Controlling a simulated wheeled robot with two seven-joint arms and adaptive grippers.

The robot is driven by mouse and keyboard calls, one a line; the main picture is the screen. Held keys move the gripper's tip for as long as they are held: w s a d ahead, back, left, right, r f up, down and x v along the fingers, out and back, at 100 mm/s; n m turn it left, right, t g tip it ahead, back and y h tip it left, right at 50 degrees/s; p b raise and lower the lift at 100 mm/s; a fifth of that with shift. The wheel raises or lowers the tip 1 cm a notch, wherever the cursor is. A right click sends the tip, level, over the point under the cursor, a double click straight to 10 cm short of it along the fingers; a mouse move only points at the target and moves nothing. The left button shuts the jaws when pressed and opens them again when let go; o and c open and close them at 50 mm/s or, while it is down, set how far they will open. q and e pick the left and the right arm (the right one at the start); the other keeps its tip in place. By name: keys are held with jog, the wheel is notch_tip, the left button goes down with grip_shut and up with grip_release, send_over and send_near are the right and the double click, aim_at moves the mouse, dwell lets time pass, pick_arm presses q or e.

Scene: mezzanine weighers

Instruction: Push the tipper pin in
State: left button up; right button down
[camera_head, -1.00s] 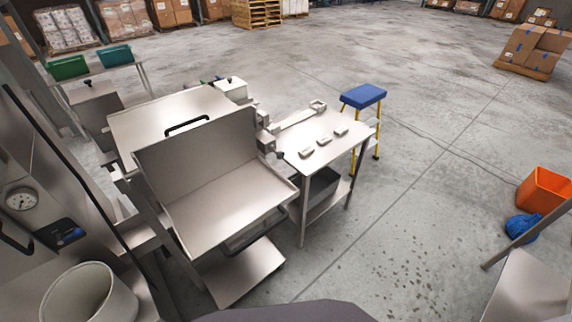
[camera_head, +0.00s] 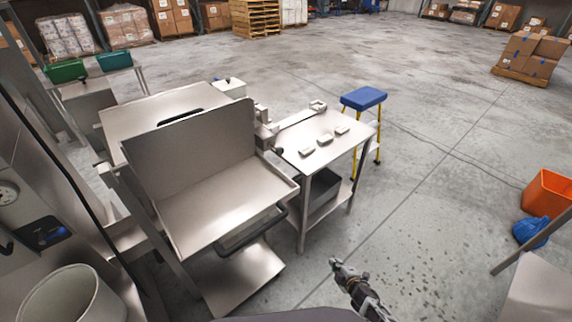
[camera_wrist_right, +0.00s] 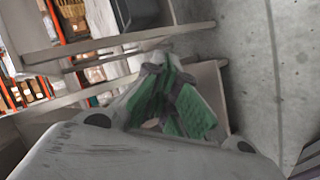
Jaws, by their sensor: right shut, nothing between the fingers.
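The steel tipper tray (camera_head: 215,200) stands at centre left, with a tall back plate and a dark bar handle (camera_head: 250,230) at its front. A small dark knob (camera_head: 278,151) sits at the tray's right side, near the steel bracket; I cannot tell whether it is the tipper pin or how far in it is. My right gripper (camera_head: 335,264) is low at the bottom centre, right of the tray and well apart from it. It is shut and empty; its green-padded fingers show in the wrist view (camera_wrist_right: 158,75). My left gripper is out of view.
A steel side table (camera_head: 340,155) with several small blocks stands right of the tipper. A blue-topped stool (camera_head: 363,98) is behind it. A pale bin (camera_head: 75,295) is at the lower left. The floor right of the table is open, up to an orange bin (camera_head: 547,193).

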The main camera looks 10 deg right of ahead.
aim_at(278, 150)
jog(key=w+a+r+n+t+y+b, duration=0.25)
jog(key=w+r+n, duration=0.35)
jog(key=r, duration=0.3)
jog(key=w+a+r+n+t+y+b, duration=0.1)
jog(key=w+a+r+n+y+b, duration=0.15)
jog(key=w+r+n, duration=0.55)
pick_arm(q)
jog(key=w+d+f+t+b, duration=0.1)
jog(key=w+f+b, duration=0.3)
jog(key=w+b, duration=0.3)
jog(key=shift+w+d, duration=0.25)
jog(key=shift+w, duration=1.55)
pick_arm(e)
jog(key=a+r+n+y, duration=0.1)
jog(key=a+r+n, duration=0.2)
jog(key=r+n, duration=0.3)
jog(key=s+a+r+n+y, duration=0.1)
jog(key=r+n, duration=0.6)
jog(key=r, duration=0.9)
jog(key=shift+s+a+y, duration=0.25)
jog(key=shift+a+y, duration=0.35)
jog(key=shift+a, duration=0.3)
jog(key=shift+w+a, duration=0.1)
jog(key=shift+w, duration=0.05)
